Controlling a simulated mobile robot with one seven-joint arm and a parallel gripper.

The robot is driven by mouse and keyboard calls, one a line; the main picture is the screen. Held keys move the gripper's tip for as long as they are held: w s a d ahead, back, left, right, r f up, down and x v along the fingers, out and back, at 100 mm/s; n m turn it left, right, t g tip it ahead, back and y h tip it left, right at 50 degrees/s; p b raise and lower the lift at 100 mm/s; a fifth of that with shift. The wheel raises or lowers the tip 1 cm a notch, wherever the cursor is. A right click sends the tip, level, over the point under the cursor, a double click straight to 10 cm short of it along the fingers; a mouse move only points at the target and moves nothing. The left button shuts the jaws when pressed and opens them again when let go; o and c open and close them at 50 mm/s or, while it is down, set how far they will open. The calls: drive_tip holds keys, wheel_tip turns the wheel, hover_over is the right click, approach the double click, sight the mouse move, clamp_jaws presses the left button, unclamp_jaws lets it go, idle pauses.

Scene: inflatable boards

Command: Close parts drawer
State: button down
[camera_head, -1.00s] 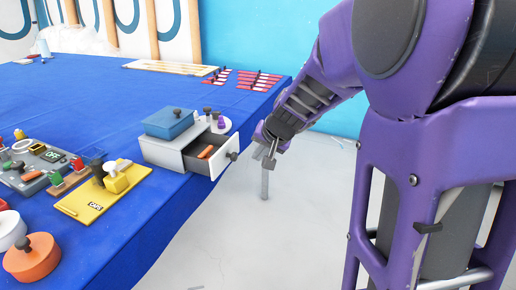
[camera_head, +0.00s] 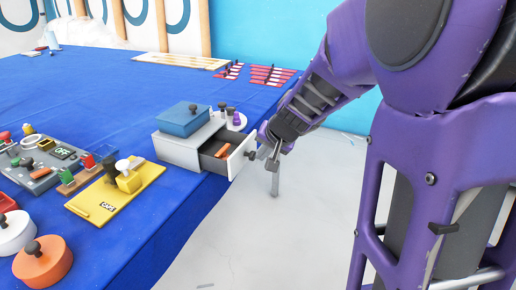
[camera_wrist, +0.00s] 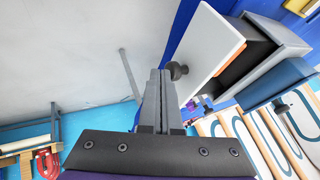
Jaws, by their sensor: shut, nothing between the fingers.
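The parts drawer (camera_head: 241,157) has a white front with a dark round knob (camera_head: 251,155). It is pulled out of a grey cabinet (camera_head: 180,152) at the table's right edge, and an orange piece (camera_head: 223,150) lies inside. My gripper (camera_head: 274,158) is just right of the drawer front, past the table edge. In the wrist view my gripper (camera_wrist: 160,75) is shut and empty, its fingertips close beside the knob (camera_wrist: 177,70) and the white drawer front (camera_wrist: 212,50). I cannot tell whether they touch the knob.
A blue lidded box (camera_head: 185,119) sits on the cabinet. A yellow board (camera_head: 115,197) and an orange round lidded piece (camera_head: 43,262) lie to the left. The floor right of the table is mostly clear.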

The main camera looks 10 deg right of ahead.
sight(229, 146)
drive_tip(key=w+a+p, duration=0.1)
drive_tip(key=a, duration=0.1)
drive_tip(key=w+a+p, duration=0.4)
drive_tip(key=a, duration=0.1)
drive_tip(key=shift+w+r, duration=0.1)
drive_tip(key=shift+r, duration=0.1)
drive_tip(key=shift+w+a+f, duration=0.15)
drive_tip(key=shift+w+a, duration=0.1)
drive_tip(key=shift+a, duration=0.2)
